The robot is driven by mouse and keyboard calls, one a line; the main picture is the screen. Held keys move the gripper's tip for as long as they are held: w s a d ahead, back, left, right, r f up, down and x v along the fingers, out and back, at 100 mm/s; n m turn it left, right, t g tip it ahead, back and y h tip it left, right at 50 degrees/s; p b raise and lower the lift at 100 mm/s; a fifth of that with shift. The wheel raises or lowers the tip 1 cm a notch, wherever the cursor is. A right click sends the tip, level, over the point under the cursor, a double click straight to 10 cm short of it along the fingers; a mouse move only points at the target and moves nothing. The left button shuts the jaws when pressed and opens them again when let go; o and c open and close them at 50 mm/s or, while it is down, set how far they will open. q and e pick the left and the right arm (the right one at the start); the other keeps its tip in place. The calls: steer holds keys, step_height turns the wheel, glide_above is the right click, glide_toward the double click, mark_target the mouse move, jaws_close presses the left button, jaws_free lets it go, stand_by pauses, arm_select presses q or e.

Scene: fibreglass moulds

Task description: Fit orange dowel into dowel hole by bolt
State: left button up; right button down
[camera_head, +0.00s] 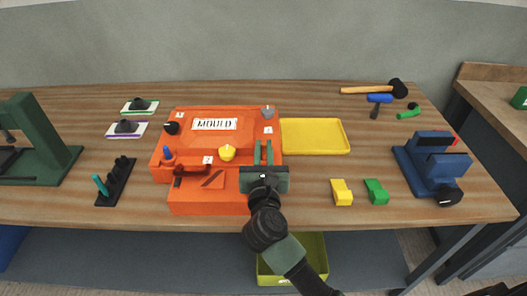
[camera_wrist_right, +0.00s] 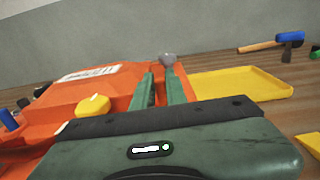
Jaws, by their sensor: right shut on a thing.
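My right gripper (camera_head: 263,150) is over the right front part of the orange mould (camera_head: 190,142). Its two green fingers stand a little apart in the right wrist view (camera_wrist_right: 161,85), with orange between them. They are shut on the orange dowel, which I cannot clearly separate from the orange mould behind. The mould carries a grey knob (camera_head: 268,112) at its back right, a yellow knob (camera_head: 227,153), a black knob (camera_head: 171,128) and a blue peg (camera_head: 167,154). The dowel hole and the bolt cannot be made out. My left gripper is not in view.
A yellow tray (camera_head: 315,136) lies empty right of the mould. A black rack (camera_head: 115,183) with a teal peg stands left. Yellow (camera_head: 342,192) and green blocks (camera_head: 376,192) lie front right, near a blue vise (camera_head: 433,165). A mallet (camera_head: 372,90) lies behind.

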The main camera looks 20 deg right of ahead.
steer(key=shift+f, duration=0.25)
steer(key=c, duration=1.4)
jaws_free()
steer(key=shift+c, duration=0.2)
steer(key=b+v, duration=0.2)
steer(key=v, duration=1)
steer(key=shift+r, duration=0.15)
